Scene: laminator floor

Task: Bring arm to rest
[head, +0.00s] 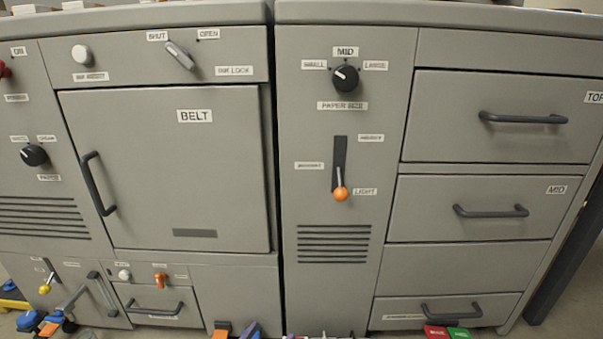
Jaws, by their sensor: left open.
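My right gripper is not in view.
A grey machine fills the view, with the shut BELT door (160,160), an orange-tipped slider (340,193) near LIGHT, and shut drawers (490,211) at right.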

